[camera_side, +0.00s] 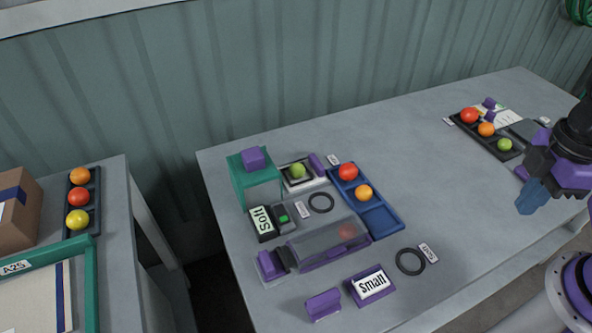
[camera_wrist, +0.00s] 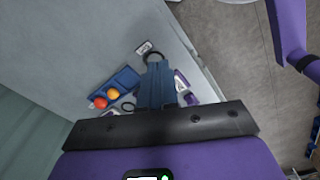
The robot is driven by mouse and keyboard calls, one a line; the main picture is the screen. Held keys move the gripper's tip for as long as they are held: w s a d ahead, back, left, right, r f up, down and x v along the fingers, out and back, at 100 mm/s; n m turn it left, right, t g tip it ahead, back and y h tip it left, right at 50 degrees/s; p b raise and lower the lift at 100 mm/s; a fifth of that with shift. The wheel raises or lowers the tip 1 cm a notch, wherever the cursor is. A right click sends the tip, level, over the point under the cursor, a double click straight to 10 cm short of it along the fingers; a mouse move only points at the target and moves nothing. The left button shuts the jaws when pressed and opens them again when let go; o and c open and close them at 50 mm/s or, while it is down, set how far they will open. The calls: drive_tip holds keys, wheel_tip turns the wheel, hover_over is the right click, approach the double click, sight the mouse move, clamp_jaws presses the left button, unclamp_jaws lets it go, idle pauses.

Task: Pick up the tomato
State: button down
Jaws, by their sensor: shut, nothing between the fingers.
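Several tomatoes are in view. In the side view a red tomato (camera_side: 348,172) and an orange tomato (camera_side: 364,192) sit in a blue tray (camera_side: 384,222) with an empty front compartment. A green tomato (camera_side: 298,171) sits on a small stand behind. Another red tomato (camera_side: 346,231) shows dimly through a clear cover. My gripper (camera_side: 531,198) is at the right, above the table's front edge, shut and empty, well away from the blue tray. In the wrist view the blue fingers (camera_wrist: 157,66) are together, with the red tomato (camera_wrist: 100,102) and orange tomato (camera_wrist: 113,94) to their left.
A black tray (camera_side: 508,155) of red, orange and green tomatoes lies at the back right. Another black tray (camera_side: 95,217) is on the left table. The table's middle right is clear.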

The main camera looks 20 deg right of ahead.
drive_tip(key=c, duration=1.8)
unclamp_jaws()
drive_tip(key=o, duration=1.3)
drive_tip(key=shift+o, duration=0.2)
drive_tip(key=n, duration=0.5)
hover_over(297, 165)
wheel_tip(297, 165, down, 4)
drive_tip(key=f, duration=1.1)
drive_tip(key=shift+s+f, duration=0.15)
drive_tip(key=shift+s, duration=0.1)
drive_tip(key=shift+w+f, duration=0.2)
drive_tip(key=shift+f, duration=2.65)
